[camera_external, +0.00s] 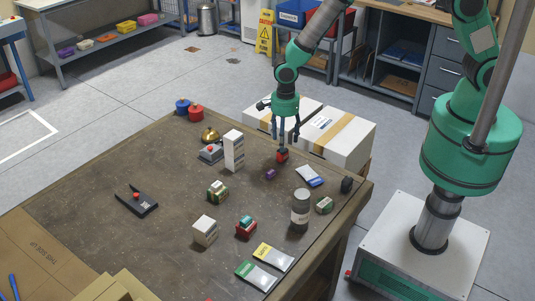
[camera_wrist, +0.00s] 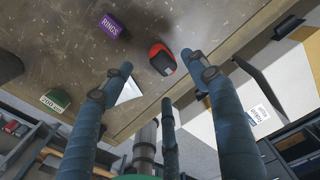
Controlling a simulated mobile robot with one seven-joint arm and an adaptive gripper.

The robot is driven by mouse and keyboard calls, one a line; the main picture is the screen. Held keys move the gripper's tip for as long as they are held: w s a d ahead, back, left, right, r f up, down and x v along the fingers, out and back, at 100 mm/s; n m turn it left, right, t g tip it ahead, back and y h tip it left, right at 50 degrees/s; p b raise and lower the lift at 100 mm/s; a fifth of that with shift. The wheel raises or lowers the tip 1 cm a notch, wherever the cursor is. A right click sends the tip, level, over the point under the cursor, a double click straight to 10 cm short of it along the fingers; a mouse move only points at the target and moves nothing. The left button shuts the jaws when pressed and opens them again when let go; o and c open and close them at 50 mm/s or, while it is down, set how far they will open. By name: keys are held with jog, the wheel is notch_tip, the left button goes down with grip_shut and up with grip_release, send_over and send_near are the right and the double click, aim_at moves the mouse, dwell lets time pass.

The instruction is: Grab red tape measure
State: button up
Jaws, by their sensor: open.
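The red tape measure (camera_external: 282,156) sits on the brown table (camera_external: 110,225), near its far right edge in the external view. In the wrist view the tape measure (camera_wrist: 162,58) is red and black and lies on the tabletop ahead of my fingers. My gripper (camera_external: 284,138) points down just above it. In the wrist view my gripper (camera_wrist: 160,85) is open, its fingers spread apart with the tape measure beyond and between their tips. Nothing is held. Whether a finger touches the tape measure is unclear.
A purple box (camera_external: 270,174) lies close by, also visible in the wrist view (camera_wrist: 110,26). A tall white box (camera_external: 234,151) stands to the left. A blue and white packet (camera_external: 310,176) lies to the right. White cartons (camera_external: 345,138) stand beyond the table edge.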

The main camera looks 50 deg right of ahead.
aim_at(282, 155)
jog(key=shift+f, duration=0.35)
jog(key=shift+f, duration=2.6)
jog(key=c, duration=1.4)
jog(key=shift+r, duration=0.15)
